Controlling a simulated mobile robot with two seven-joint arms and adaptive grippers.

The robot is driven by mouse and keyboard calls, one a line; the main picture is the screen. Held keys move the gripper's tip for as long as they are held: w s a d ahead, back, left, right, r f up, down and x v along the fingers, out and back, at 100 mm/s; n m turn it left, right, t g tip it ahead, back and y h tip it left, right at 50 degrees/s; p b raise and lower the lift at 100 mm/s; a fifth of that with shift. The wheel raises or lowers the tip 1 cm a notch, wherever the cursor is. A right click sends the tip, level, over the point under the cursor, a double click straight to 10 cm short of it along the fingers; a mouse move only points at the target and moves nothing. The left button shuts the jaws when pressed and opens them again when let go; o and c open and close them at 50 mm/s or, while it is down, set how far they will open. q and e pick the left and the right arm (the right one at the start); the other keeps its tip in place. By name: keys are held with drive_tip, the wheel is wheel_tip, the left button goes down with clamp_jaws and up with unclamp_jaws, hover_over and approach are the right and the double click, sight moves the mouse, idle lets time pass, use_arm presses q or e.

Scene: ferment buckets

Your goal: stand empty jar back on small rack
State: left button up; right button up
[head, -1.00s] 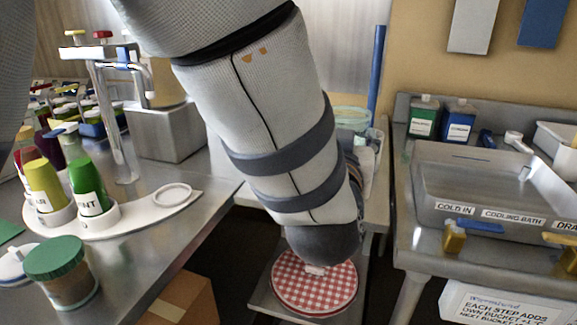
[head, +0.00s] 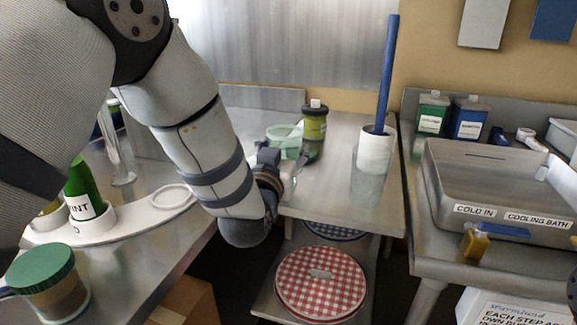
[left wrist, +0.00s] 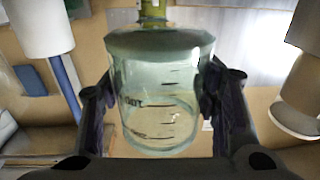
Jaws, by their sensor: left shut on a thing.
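A clear glass jar with dark scale marks (left wrist: 160,95) fills the middle of the left wrist view. It looks empty. My left gripper (head: 283,168) is shut on it, with one finger on each side of the glass in the left wrist view (left wrist: 160,100). In the head view, the jar is mostly hidden by the gripper, above the near left part of the metal side table (head: 345,200); I cannot tell if it touches the table. A white curved rack (head: 130,222) on the left counter has an empty ring (head: 172,196).
A white cylinder (head: 376,150) with a blue rod stands to the right. A green bottle (head: 82,190) occupies the rack; a green-lidded jar (head: 45,280) stands in front.

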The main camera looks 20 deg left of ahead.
use_arm(q)
drive_tip(key=f, duration=0.4)
drive_tip(key=shift+w+a+f, duration=0.15)
drive_tip(key=shift+w+a, duration=0.1)
drive_tip(key=shift+a, duration=0.05)
drive_tip(key=shift+r, duration=0.2)
drive_tip(key=shift+f, duration=0.15)
drive_tip(key=o, duration=1.5)
use_arm(e)
drive_tip(key=shift+s+f, duration=0.4)
drive_tip(key=shift+s, duration=0.05)
